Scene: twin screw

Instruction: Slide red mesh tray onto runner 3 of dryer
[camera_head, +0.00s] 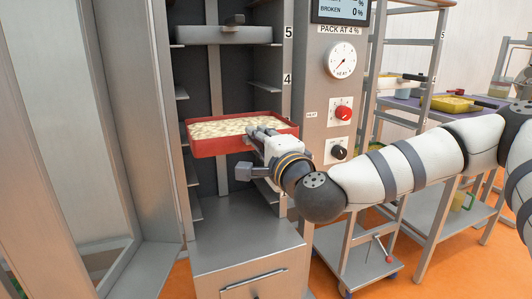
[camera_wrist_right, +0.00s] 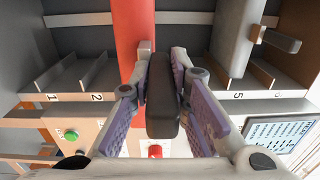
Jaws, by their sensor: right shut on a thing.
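The red mesh tray (camera_head: 215,147), filled with pale pieces, is level in the mouth of the grey dryer (camera_head: 240,242), below the 4 label. How deep it sits, and whether it rests on the runners, I cannot tell. My right gripper (camera_head: 263,133) is at the tray's front right, shut on its dark handle. In the right wrist view the fingers close around the handle (camera_wrist_right: 163,100), and the red tray (camera_wrist_right: 133,25) lies between the 2 and 5 labels. The runner 3 label is hidden there. My left gripper is not in view.
A grey tray (camera_head: 222,35) sits above, at level 5. The dryer's glazed door (camera_head: 75,130) stands at the left. The control panel with its red knob (camera_head: 342,112) is right of the opening. A trolley (camera_head: 352,255) stands right of the dryer, below my arm.

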